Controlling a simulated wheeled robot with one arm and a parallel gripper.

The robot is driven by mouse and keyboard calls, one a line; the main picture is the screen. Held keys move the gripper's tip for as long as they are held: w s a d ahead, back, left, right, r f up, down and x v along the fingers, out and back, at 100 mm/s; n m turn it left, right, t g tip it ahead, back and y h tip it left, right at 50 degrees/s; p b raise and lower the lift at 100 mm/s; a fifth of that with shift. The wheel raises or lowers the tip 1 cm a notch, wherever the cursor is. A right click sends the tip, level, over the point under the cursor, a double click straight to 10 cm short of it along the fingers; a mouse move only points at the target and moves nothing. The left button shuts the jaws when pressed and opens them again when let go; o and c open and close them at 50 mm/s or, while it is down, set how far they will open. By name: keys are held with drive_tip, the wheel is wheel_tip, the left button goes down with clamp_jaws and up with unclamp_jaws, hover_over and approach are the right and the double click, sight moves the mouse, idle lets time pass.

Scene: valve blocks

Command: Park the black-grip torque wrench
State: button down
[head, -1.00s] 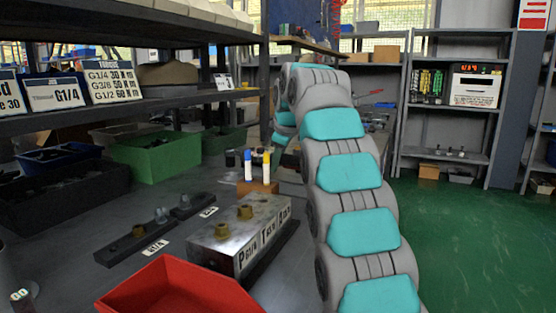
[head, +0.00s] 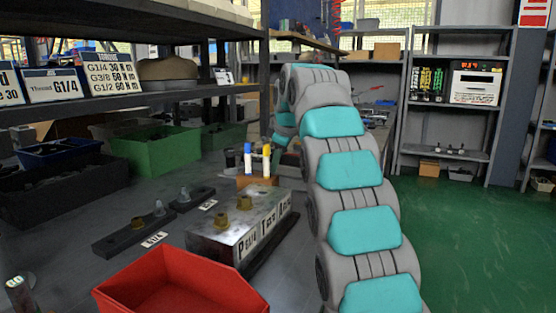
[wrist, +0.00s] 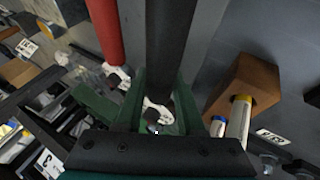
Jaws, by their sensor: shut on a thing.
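In the wrist view, the black-grip torque wrench (wrist: 170,40) runs down from the top edge between my green fingers, with its shiny metal head (wrist: 155,115) low between them. My gripper (wrist: 160,82) is shut on this wrench. A red-handled wrench (wrist: 105,35) lies just left of it, apart from it, with its metal head beside my left finger. In the head view my arm hides my gripper and the black-grip wrench. A small red handle (head: 376,88) shows past my arm at the back.
A brown block (wrist: 245,85) with blue- and yellow-capped markers is right of my gripper. In the head view, a metal valve block (head: 238,222) stands mid-bench, with a red bin (head: 180,285) in front and a green bin (head: 158,152) behind. Shelves (head: 455,120) stand at back right.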

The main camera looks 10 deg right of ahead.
drive_tip(key=shift+f+b, duration=0.8)
drive_tip(key=shift+f, duration=0.15)
drive_tip(key=shift+c, duration=2.2)
unclamp_jaws()
drive_tip(key=v, duration=0.7)
drive_tip(key=shift+s+r+p, duration=0.2)
drive_tip(key=shift+r+p, duration=0.1)
